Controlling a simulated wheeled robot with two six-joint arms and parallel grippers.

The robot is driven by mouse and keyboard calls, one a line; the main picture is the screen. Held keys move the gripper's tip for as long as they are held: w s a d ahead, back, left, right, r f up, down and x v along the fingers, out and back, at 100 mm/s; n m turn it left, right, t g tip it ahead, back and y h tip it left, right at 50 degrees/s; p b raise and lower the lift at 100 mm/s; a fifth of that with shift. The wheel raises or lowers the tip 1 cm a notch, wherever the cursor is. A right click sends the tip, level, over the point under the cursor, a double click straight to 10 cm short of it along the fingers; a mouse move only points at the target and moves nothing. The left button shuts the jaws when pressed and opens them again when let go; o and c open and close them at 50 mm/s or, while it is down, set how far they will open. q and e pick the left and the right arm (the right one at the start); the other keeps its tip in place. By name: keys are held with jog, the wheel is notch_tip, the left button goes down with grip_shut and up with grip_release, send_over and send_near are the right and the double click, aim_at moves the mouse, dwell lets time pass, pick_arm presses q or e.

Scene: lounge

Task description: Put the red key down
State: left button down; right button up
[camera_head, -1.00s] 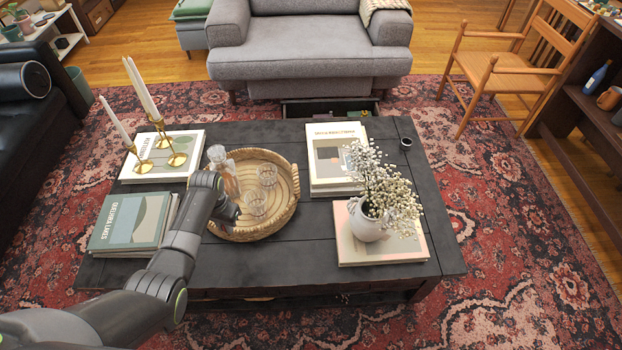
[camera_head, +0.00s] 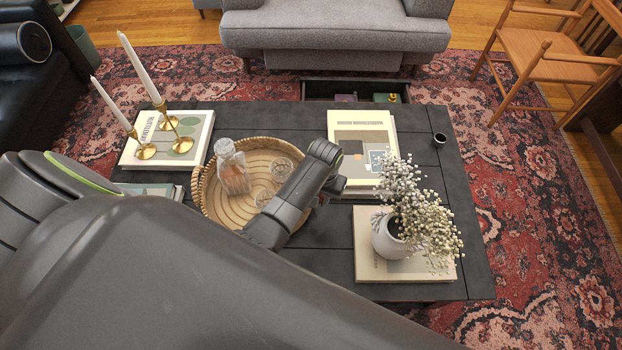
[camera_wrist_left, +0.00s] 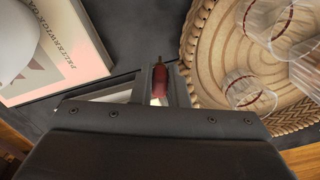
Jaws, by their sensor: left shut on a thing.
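My left gripper (camera_head: 335,186) is over the dark coffee table (camera_head: 318,232), just right of the round wicker tray (camera_head: 204,206). In the left wrist view my gripper (camera_wrist_left: 158,78) is shut on the red key (camera_wrist_left: 159,84), a small red piece with a dark thin tip. The key points away from the gripper, over the dark tabletop (camera_wrist_left: 135,35) between a book and the tray. I cannot tell whether it touches the table. In the head view the key is hidden behind the gripper. My right gripper is not in view.
The tray holds a decanter (camera_head: 232,170) and glasses (camera_head: 281,168). A white flower vase (camera_head: 388,240) stands on a book (camera_head: 375,268) at right. Another book stack (camera_head: 362,135) lies behind. Brass candlesticks (camera_head: 145,151) stand at left. Bare tabletop shows between tray and books.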

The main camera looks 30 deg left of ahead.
aim_at(320, 216)
pick_arm(q)
notch_tip(320, 216, down, 3)
jog(key=shift+s+a+r, duration=0.1)
jog(key=shift+s, duration=0.05)
jog(key=shift+f+b, duration=0.3)
jog(key=shift+f, duration=0.05)
notch_tip(320, 216, down, 3)
jog(key=shift+f+b, duration=0.1)
jog(key=shift+b, duration=0.4)
jog(key=shift+f, duration=0.3)
jog(key=c, duration=1.7)
grip_release()
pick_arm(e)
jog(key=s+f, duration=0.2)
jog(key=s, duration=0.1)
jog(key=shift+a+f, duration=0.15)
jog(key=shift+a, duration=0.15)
